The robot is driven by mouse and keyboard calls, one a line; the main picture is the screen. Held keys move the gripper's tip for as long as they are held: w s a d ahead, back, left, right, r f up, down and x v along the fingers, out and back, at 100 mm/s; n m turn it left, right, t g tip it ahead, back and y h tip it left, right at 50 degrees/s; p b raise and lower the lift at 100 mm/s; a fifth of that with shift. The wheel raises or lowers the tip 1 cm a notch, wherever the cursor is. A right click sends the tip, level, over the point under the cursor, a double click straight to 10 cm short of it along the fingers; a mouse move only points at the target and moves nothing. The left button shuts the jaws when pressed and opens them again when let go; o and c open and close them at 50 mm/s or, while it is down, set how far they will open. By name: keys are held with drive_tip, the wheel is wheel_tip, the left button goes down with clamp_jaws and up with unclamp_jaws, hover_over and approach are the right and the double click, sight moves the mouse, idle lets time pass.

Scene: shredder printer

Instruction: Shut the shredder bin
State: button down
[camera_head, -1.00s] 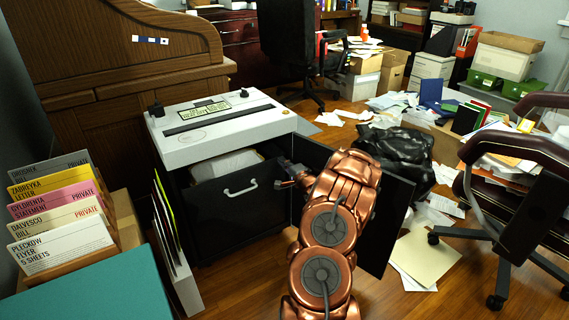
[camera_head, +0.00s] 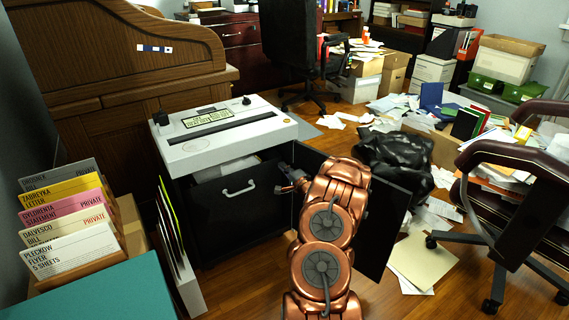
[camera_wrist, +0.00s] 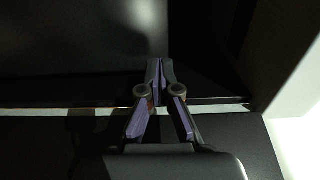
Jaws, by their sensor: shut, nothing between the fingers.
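The shredder (camera_head: 225,136) has a white top and a dark cabinet, and stands left of centre in the head view. Its black bin (camera_head: 236,206) with a pale handle (camera_head: 238,188) sticks out a little at the front, with whitish paper (camera_head: 222,167) showing in the gap under the top. The black cabinet door (camera_head: 385,220) hangs open on the right. My gripper (camera_head: 284,182) is at the right end of the bin front, between bin and door. In the wrist view my gripper (camera_wrist: 158,68) is shut and empty against a dark surface; contact is hard to judge.
A file rack (camera_head: 75,225) and upright folders (camera_head: 175,250) stand close on the left. A black bag (camera_head: 395,160) and loose papers lie behind the door. An office chair (camera_head: 510,200) is at the right. Some wooden floor is clear in front.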

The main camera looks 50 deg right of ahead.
drive_tip(key=p+v, duration=0.3)
drive_tip(key=v, duration=0.8)
drive_tip(key=shift+s+a, duration=0.1)
